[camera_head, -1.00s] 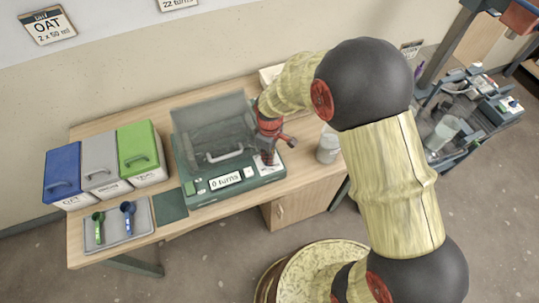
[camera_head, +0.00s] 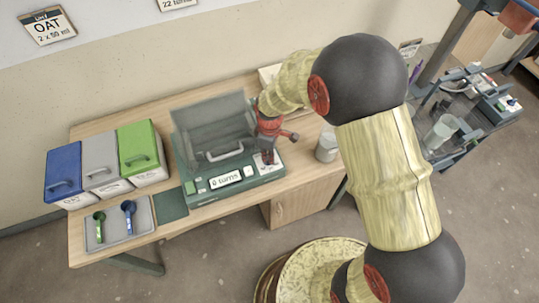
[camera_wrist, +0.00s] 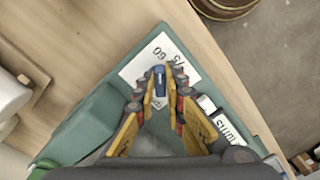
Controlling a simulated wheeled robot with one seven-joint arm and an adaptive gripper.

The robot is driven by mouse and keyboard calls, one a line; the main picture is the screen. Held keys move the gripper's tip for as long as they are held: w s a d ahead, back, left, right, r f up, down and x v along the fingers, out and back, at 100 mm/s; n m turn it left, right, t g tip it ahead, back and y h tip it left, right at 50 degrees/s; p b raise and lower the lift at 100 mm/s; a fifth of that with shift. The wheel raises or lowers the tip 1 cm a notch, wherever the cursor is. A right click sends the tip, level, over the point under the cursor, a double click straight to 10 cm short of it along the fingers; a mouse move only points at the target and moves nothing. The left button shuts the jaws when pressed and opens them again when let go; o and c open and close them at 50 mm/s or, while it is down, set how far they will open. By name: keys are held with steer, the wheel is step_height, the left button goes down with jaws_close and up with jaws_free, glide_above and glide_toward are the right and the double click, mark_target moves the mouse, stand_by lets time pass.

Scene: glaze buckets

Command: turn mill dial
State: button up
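The mill (camera_head: 225,165) is a green machine on the wooden table, with its see-through lid (camera_head: 212,118) raised. Its display (camera_head: 226,180) reads "0 turns". In the wrist view a white dial plate (camera_wrist: 143,66) with printed numbers such as 60 and 75 lies beneath my fingers. A small blue dial knob (camera_wrist: 160,82) sits between the fingertips. My gripper (camera_head: 268,158) points down over the mill's right end; in the wrist view (camera_wrist: 164,84) its fingers are partly closed around the knob, with a narrow gap showing on the right. Firm contact cannot be made out.
Blue (camera_head: 63,175), grey (camera_head: 101,170) and green (camera_head: 140,152) lidded bins stand left of the mill. A tray (camera_head: 140,227) with two scoops lies in front. A pale jar (camera_head: 327,148) stands right of the mill. The table's front edge runs close to the mill.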

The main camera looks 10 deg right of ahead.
steer(key=o, duration=0.4)
steer(key=shift+r, duration=0.1)
step_height(320, 180, up, 12)
steer(key=shift+f, duration=0.1)
stand_by(0.5)
stand_by(0.5)
steer(key=s+d+r+m+t, duration=0.2)
steer(key=s+d+r+m, duration=0.2)
steer(key=s+r, duration=0.2)
steer(key=s+d+r+m+t+b, duration=0.1)
steer(key=s+d+r+m, duration=0.4)
steer(key=s+r, duration=0.2)
steer(key=s+d+r+m+t+b, duration=0.1)
steer(key=s+d+r+m+t, duration=0.1)
steer(key=s+d+r+m, duration=0.2)
steer(key=shift+s+d+r+t, duration=0.15)
steer(key=shift+s+d+r, duration=0.05)
steer(key=shift+s+r, duration=0.55)
steer(key=shift+s+d+r+t, duration=0.15)
steer(key=shift+s+r, duration=0.45)
steer(key=shift+s, duration=0.15)
